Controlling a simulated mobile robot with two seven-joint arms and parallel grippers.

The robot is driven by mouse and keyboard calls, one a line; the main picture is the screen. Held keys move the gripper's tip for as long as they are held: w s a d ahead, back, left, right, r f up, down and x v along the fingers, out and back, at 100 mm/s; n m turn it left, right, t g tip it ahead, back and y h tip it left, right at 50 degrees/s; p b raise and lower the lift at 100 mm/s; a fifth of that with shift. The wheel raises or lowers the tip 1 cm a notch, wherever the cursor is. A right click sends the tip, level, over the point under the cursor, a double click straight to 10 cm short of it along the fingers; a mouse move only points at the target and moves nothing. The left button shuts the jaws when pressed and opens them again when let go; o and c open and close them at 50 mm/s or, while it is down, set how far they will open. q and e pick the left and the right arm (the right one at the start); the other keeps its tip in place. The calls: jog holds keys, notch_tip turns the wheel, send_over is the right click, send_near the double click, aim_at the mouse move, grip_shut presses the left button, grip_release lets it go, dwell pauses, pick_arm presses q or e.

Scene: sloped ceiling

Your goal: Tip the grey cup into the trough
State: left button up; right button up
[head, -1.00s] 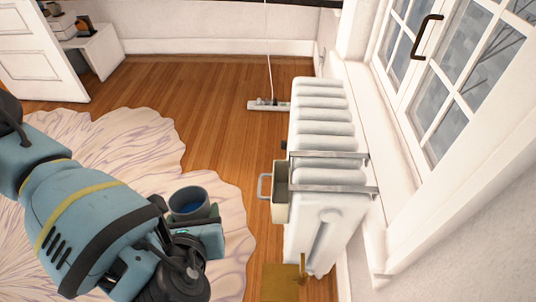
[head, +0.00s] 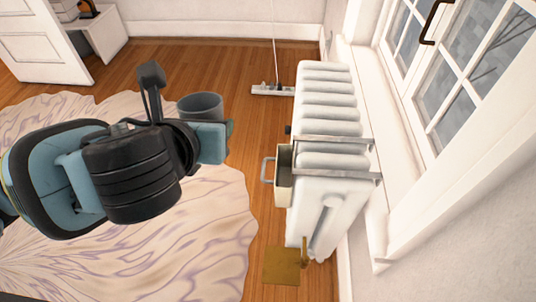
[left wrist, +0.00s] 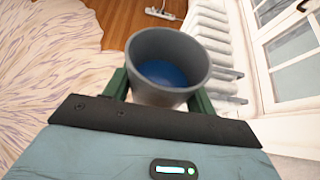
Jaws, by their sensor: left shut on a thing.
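The grey cup (head: 200,104) is held in my left gripper (head: 222,130), left of the radiator in the head view. In the left wrist view the cup (left wrist: 168,62) sits between the two green fingers, mouth open to the camera, with blue inside. In the head view the cup looks roughly upright and its inside bottom is hidden. The trough (head: 283,180) is a narrow cream box with a grey handle, hanging on the radiator's left side. The cup is apart from it, to its left and farther up the picture. My right gripper is not in view.
A window (head: 455,80) is at the right. A brass plate (head: 283,265) and a power strip (head: 272,90) lie on the floor. A pale rug (head: 200,240) spreads at the left.

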pick_arm(q)
jog(key=w+a+r, duration=0.3)
jog(key=a+r, duration=0.1)
jog(key=a, duration=0.4)
jog(key=shift+a, duration=0.15)
